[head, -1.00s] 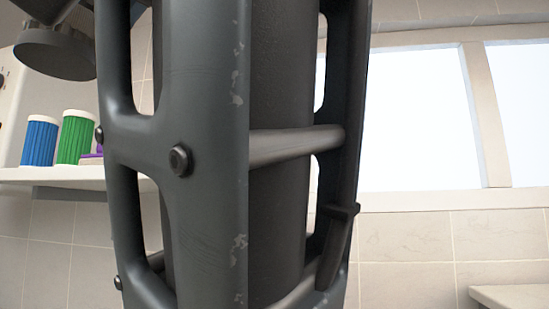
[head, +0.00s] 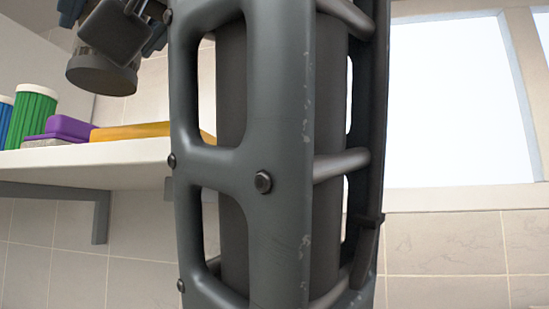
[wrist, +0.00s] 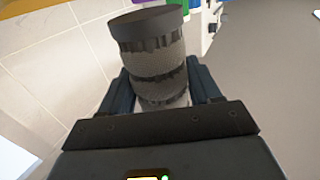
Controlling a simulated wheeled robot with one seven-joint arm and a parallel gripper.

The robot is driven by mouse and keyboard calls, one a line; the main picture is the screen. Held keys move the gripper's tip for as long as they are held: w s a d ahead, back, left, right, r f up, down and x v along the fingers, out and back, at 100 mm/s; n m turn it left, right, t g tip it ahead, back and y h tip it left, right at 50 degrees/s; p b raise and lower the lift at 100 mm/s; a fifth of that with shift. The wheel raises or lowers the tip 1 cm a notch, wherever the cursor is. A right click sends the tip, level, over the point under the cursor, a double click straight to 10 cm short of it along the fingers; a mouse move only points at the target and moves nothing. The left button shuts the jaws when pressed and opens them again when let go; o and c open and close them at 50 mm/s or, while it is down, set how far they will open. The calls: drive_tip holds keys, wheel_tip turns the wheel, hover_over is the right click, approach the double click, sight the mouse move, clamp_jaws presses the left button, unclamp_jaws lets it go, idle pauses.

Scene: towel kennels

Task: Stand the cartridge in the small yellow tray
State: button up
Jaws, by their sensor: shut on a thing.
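The cartridge (wrist: 150,65) is a grey cylinder with dark bands and a dark round end. My gripper (wrist: 162,92) is shut on it in the wrist view, one finger on each side. In the head view the dark end of the cartridge (head: 103,76) hangs at the upper left, in the air above the shelf's level. A low yellow thing, apparently the small yellow tray (head: 130,132), lies on the shelf. Its right part is hidden behind my arm, and its inside does not show.
The white wall shelf (head: 95,158) also holds a purple block (head: 70,126) on a grey thing, a green ribbed canister (head: 33,120) and a blue one (head: 5,118) at the left. A bracket (head: 100,215) supports the shelf. A bright window (head: 460,100) is at the right.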

drive_tip(key=shift+w+d+f+b, duration=0.3)
drive_tip(key=shift+w+f, duration=0.35)
drive_tip(key=shift+w, duration=0.85)
drive_tip(key=shift+w+d+f+b, duration=0.15)
drive_tip(key=shift+w+f+b, duration=0.4)
drive_tip(key=shift+w, duration=0.95)
drive_tip(key=shift+w+d+f+b, duration=0.2)
drive_tip(key=shift+w+f, duration=0.6)
drive_tip(key=shift+w, duration=0.7)
drive_tip(key=o, duration=1.2)
drive_tip(key=shift+s+d, duration=0.1)
drive_tip(key=b+v, duration=0.2)
drive_tip(key=v, duration=0.5)
drive_tip(key=shift+s+d, duration=0.2)
